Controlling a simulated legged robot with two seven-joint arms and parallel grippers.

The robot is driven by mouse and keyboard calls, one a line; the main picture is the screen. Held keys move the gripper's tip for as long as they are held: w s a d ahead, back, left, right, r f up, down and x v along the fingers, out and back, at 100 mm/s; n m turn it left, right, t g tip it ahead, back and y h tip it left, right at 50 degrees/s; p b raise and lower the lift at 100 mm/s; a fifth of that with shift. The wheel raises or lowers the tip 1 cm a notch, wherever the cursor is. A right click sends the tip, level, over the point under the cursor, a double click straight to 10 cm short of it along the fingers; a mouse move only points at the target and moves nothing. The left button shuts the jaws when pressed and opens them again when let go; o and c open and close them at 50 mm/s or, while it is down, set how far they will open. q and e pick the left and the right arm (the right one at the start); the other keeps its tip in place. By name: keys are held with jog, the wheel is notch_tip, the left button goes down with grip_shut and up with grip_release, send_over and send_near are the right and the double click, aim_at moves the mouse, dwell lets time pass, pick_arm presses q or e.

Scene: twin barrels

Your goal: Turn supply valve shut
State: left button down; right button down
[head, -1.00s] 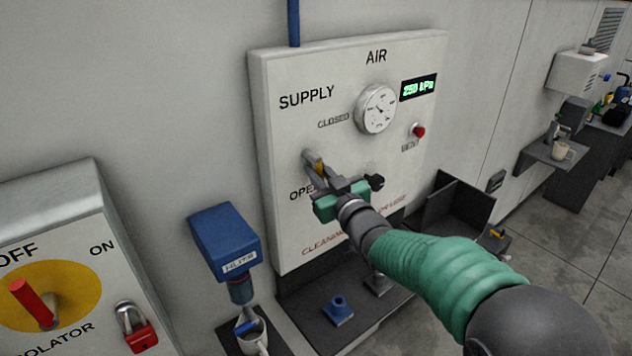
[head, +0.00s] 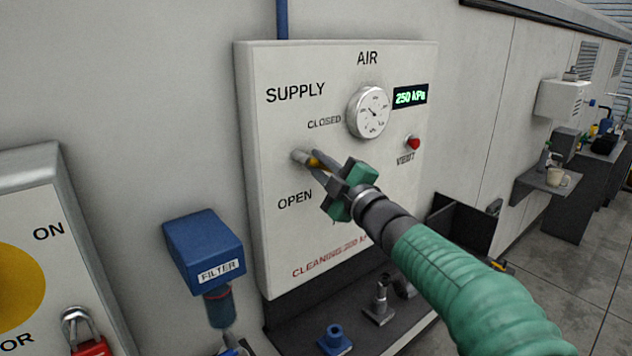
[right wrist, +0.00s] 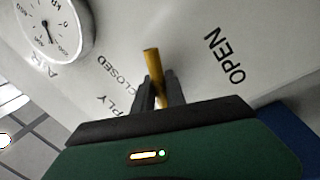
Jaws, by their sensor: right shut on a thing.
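The supply valve (head: 303,157) is on the left part of the white AIR panel (head: 270,240), between the words CLOSED and OPEN. Its yellow handle (right wrist: 152,66) stands between the two dark fingers in the right wrist view. My right gripper (head: 317,164) is shut on this handle, with its green body to the lower right of the valve. The fingers hide part of the handle in the head view. The round gauge (head: 368,112) is above right of the valve, and the green display (head: 410,96) reads 250 kPa. My left gripper is not in view.
A red VENT button (head: 412,143) is right of the valve. A blue FILTER unit (head: 205,245) hangs left of the panel. An isolator box with a red padlock (head: 88,345) is at far left. A dark shelf below the panel holds a blue fitting (head: 335,338).

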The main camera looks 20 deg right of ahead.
jog(key=n+b, duration=0.1)
jog(key=n, duration=0.2)
jog(key=shift+w+d+f+y, duration=0.1)
jog(key=shift+f+y, duration=0.05)
jog(key=shift+y, duration=0.15)
jog(key=shift+r+n+y+b, duration=0.3)
jog(key=shift+n+b, duration=0.1)
jog(key=shift+n, duration=0.5)
jog(key=shift+r+n+y+b, duration=0.2)
jog(key=shift+n+y+b, duration=0.15)
jog(key=shift+n, duration=0.55)
jog(key=shift+g, duration=0.3)
jog(key=c, duration=1.6)
grip_release()
jog(key=shift+c, duration=0.2)
jog(key=shift+o, duration=1.4)
jog(key=shift+s+r, duration=0.2)
jog(key=shift+r, duration=0.1)
